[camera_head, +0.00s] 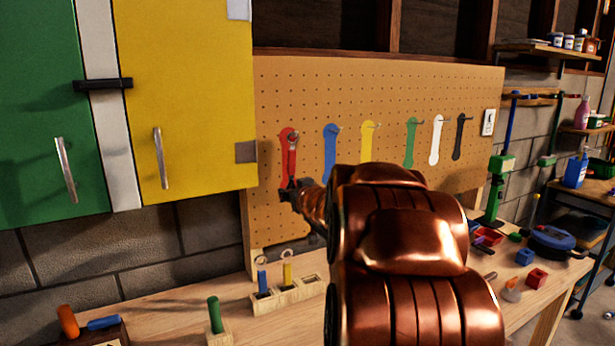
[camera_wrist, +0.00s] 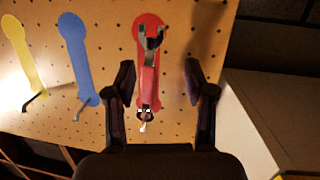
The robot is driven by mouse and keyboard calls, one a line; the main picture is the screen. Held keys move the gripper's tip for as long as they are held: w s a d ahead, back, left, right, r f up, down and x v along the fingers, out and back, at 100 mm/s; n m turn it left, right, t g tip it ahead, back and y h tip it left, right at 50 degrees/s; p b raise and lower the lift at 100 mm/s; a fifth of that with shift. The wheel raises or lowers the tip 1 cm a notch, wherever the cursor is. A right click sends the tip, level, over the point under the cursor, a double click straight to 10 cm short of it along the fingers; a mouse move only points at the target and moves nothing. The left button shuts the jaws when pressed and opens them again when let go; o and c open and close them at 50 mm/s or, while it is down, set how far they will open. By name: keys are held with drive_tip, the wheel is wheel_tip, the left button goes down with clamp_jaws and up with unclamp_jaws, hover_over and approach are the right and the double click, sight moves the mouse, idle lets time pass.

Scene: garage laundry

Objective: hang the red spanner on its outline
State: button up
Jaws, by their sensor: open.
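The red spanner (camera_head: 291,160) hangs against the red outline (camera_head: 284,133) at the left of the pegboard. In the wrist view, which is upside down, the spanner (camera_wrist: 148,82) lies over the red outline (camera_wrist: 141,26). Its ring end is at the peg (camera_wrist: 143,127), and its grey open jaw points the other way. My gripper (camera_wrist: 160,78) is open, with one finger on each side of the spanner and gaps between. In the head view my gripper (camera_head: 288,190) is at the spanner's lower end, and my arm hides part of the board.
Blue (camera_head: 330,150), yellow (camera_head: 367,142), green, white and black outlines with pegs stand to the right on the pegboard (camera_head: 300,90). The yellow cabinet (camera_head: 195,80) is close on the left. Wooden blocks (camera_head: 285,292) with upright tools stand on the bench (camera_head: 245,325) below.

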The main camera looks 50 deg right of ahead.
sight(295, 170)
drive_tip(key=d+r+n+t, duration=0.1)
drive_tip(key=d+r+t, duration=0.2)
drive_tip(key=d+r, duration=0.1)
drive_tip(key=shift+y, duration=0.4)
drive_tip(key=shift+p+x, duration=0.85)
drive_tip(key=shift+x, duration=2.8)
drive_tip(key=shift+f, duration=0.1)
clamp_jaws()
drive_tip(key=shift+c, duration=0.2)
unclamp_jaws()
